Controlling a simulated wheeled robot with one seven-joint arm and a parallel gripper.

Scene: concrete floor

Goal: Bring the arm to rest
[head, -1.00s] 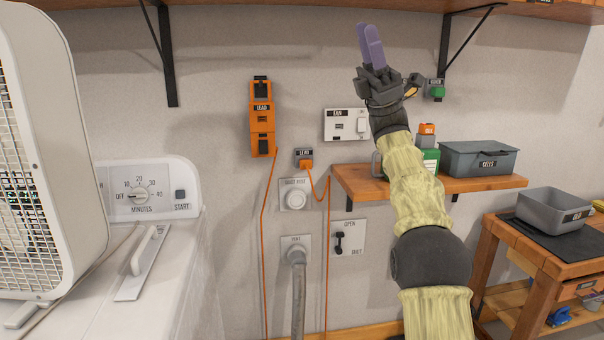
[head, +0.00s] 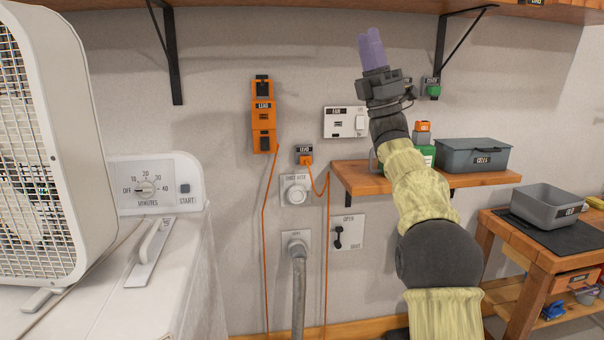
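My arm, in a pale yellow sleeve with dark joints, rises at the right of centre in the head view. My gripper (head: 372,50) has two purple fingers that point up in front of the bare wall, below the top shelf. The fingers overlap from this angle, so any gap between them is hidden. I see nothing held at their tips.
A box fan (head: 92,150) stands on a white machine (head: 165,270) at the left. A grey CELLS box (head: 474,156) is on the wall shelf. A grey bin (head: 545,207) sits on the wooden bench (head: 541,257) at the right. An orange cord hangs along the wall.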

